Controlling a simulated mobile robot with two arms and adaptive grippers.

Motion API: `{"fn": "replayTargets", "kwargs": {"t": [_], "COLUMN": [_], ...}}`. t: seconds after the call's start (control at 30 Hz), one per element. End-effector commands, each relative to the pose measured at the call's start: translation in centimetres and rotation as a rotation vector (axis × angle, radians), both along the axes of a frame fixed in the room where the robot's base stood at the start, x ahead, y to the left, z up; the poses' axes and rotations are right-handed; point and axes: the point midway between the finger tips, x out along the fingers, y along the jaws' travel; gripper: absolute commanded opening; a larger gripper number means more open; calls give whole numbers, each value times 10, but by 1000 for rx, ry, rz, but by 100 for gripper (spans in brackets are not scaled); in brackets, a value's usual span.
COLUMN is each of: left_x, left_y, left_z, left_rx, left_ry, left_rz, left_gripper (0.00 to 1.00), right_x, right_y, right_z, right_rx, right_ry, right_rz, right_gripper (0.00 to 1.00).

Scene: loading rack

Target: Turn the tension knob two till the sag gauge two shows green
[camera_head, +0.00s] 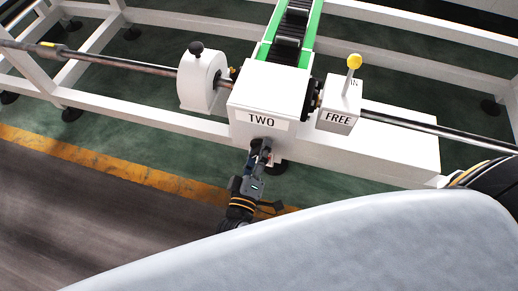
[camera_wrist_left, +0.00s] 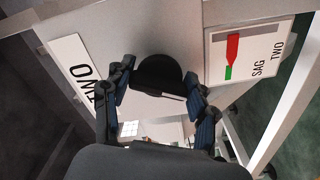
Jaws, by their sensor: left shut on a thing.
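The tension knob two (camera_wrist_left: 158,74) is a round black knob on the white housing marked TWO (camera_head: 262,95). My left gripper (camera_head: 262,150) reaches up to the lower front of this housing. In the left wrist view my left gripper (camera_wrist_left: 163,92) is shut on the knob, with a finger on each side. The sag gauge two (camera_wrist_left: 268,62) is a white panel labelled SAG TWO, right of the knob in the wrist view. It shows a wide red part and a small green part; a pointer cannot be made out. My right gripper is not in view.
A box marked FREE with a yellow-tipped lever (camera_head: 353,63) stands right of the housing. A white bracket with a black knob (camera_head: 196,48) stands left. A long shaft (camera_head: 110,62) runs across. A large pale grey curved surface (camera_head: 330,250) fills the lower right.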

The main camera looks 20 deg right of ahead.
Motion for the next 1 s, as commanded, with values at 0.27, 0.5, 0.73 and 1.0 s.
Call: {"fn": "replayTargets", "kwargs": {"t": [0.27,0.5,0.73,1.0], "left_x": [-1,-1,0,-11], "left_y": [0,0,0,7], "left_z": [-2,-2,-1,-2], "left_rx": [7,6,5,6], "left_ry": [-1,1,-1,0], "left_rz": [-2,-1,-1,0], "left_gripper": [26,76,81,81], "right_x": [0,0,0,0], "right_y": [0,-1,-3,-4], "right_z": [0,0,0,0], "right_rx": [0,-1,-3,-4], "right_ry": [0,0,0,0], "right_rz": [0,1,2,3], "right_gripper": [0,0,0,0]}}
